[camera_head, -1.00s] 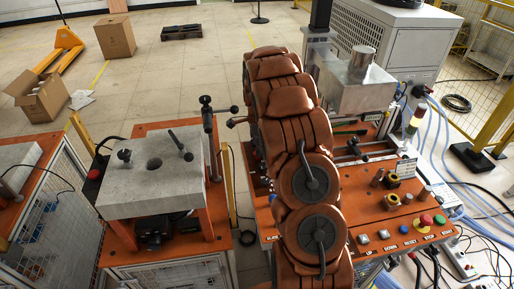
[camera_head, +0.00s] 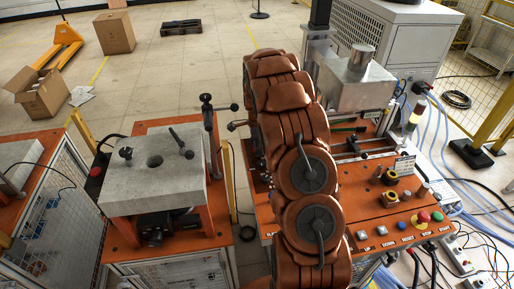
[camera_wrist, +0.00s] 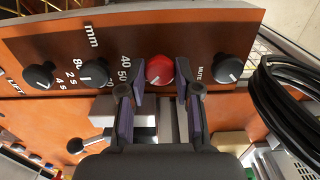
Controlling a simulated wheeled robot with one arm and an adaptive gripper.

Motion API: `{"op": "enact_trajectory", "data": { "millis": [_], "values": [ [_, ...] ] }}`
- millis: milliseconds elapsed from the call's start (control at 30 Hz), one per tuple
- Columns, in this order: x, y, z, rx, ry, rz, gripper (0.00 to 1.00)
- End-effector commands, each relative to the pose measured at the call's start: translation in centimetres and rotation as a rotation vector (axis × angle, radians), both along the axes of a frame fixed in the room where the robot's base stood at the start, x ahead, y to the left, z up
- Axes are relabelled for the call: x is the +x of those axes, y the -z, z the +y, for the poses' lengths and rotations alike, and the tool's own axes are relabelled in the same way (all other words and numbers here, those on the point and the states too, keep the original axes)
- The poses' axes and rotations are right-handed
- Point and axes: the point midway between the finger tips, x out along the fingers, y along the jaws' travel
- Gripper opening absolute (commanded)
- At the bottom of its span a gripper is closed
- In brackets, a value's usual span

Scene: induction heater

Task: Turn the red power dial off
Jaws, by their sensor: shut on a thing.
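The red power dial (camera_wrist: 159,70) is on an orange panel (camera_wrist: 205,38), in a row with several black knobs, in the wrist view. My gripper (camera_wrist: 160,84) has one finger on each side of the dial and is shut on it. The dial's top stays visible between the fingertips; its lower edge is partly hidden. In the head view my own arm covers the dial and gripper.
Black knobs (camera_wrist: 95,73) sit left of the dial, and another knob (camera_wrist: 229,68) sits close on its right. A bundle of black cable (camera_wrist: 290,95) hangs at the right. The heater's orange bench (camera_head: 395,232) carries several buttons.

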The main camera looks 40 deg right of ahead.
Motion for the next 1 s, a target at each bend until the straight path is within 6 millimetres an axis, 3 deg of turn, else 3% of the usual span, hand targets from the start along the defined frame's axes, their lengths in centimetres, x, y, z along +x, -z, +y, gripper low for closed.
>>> {"op": "enact_trajectory", "data": {
  "millis": [467, 1000],
  "values": [
    [0.13, 0.37, -0.02, -0.001, -0.077, -0.005, 0.0],
    [0.24, 0.55, -0.05, -0.005, -0.537, -0.007, 0.0]
  ]
}}
